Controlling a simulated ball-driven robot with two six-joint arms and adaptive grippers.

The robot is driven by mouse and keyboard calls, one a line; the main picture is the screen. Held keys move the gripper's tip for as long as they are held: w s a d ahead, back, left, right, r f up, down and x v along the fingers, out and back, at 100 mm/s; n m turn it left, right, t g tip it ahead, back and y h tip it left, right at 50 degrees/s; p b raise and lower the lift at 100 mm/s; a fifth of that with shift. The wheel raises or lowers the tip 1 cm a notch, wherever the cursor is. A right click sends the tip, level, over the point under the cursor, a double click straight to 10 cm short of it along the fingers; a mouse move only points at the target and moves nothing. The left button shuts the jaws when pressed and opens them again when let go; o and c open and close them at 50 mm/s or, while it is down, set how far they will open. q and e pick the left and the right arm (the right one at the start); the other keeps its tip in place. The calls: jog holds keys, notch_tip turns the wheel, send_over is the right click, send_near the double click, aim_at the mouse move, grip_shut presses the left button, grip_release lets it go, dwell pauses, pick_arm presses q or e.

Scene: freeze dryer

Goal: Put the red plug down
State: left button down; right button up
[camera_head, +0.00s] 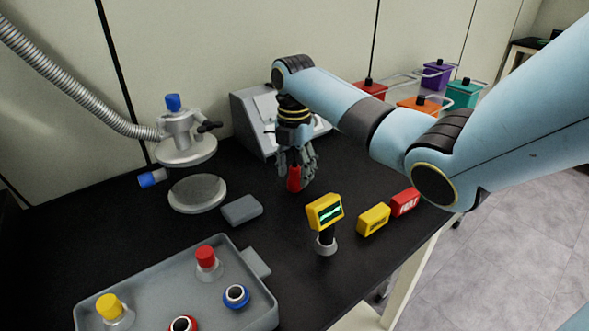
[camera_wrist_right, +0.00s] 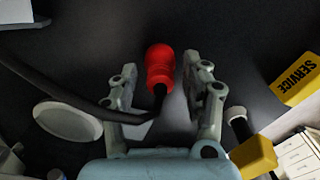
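The red plug (camera_head: 294,178) is at the black bench top, below my right gripper (camera_head: 297,165) in the head view. In the right wrist view the red plug (camera_wrist_right: 160,68) sits between the two spread fingers of my right gripper (camera_wrist_right: 162,68), with a visible gap on each side. A black cable (camera_wrist_right: 75,98) runs from the plug's near end off to the left. The plug looks upright in the head view; its contact with the bench is hard to see. My left gripper is in neither view.
A yellow meter (camera_head: 325,212), a yellow block (camera_head: 373,219) and a red block (camera_head: 405,203) stand right of the plug. A grey block (camera_head: 242,210) and a round plate (camera_head: 198,193) lie left. A tray (camera_head: 230,318) holds capped flasks in front. A grey console (camera_head: 252,128) stands behind.

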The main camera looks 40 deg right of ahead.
aim_at(295, 167)
notch_tip(295, 167, up, 12)
jog(key=shift+p, duration=0.4)
dwell(0.7)
